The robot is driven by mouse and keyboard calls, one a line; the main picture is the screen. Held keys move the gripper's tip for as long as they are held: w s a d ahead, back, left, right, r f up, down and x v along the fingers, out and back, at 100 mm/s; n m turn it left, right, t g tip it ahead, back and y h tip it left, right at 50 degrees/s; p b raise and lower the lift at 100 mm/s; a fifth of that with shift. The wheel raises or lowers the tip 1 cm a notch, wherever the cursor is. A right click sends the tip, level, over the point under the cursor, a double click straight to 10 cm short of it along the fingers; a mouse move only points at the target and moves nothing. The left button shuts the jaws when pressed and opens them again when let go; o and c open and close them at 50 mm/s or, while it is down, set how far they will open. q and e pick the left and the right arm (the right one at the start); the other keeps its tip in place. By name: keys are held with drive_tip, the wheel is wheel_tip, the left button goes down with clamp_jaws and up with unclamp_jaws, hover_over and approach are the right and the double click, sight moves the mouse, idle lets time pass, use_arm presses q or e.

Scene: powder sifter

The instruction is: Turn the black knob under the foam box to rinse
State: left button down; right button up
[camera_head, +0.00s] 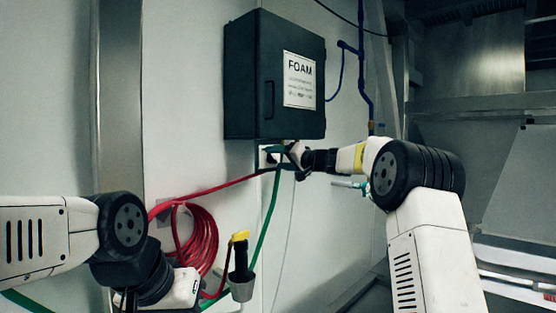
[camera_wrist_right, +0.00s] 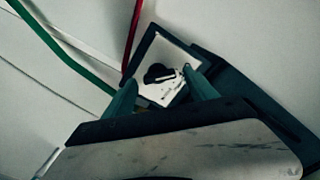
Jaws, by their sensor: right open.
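The dark foam box (camera_head: 255,75) hangs on the wall with a white FOAM label on its side. The black knob (camera_wrist_right: 158,73) sits on a white plate (camera_wrist_right: 181,60) in a dark frame, seen in the right wrist view. In the head view the plate (camera_head: 264,157) shows just below the box, and the knob is hard to make out. My right gripper (camera_wrist_right: 161,80) is open, its two green fingers apart on either side of the knob's lower area; contact cannot be told. The left hand (camera_head: 184,290) is at the lower left, its fingers not visible.
A red coiled hose (camera_head: 200,240) hangs on the wall below left of the box. A green hose (camera_head: 268,220) runs down beside it. A spray nozzle with a yellow top (camera_head: 240,237) stands in a grey holder (camera_head: 242,289). Blue pipe (camera_head: 364,95) runs right of the box.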

drive_tip(key=c, duration=1.4)
drive_tip(key=shift+d+m, duration=0.1)
drive_tip(key=shift+m, duration=0.3)
drive_tip(key=shift+w+d+f+m, duration=0.1)
drive_tip(key=shift+m, duration=1.9)
drive_tip(key=shift+f+m, duration=0.1)
drive_tip(key=shift+m, duration=1.9)
drive_tip(key=o, duration=1.4)
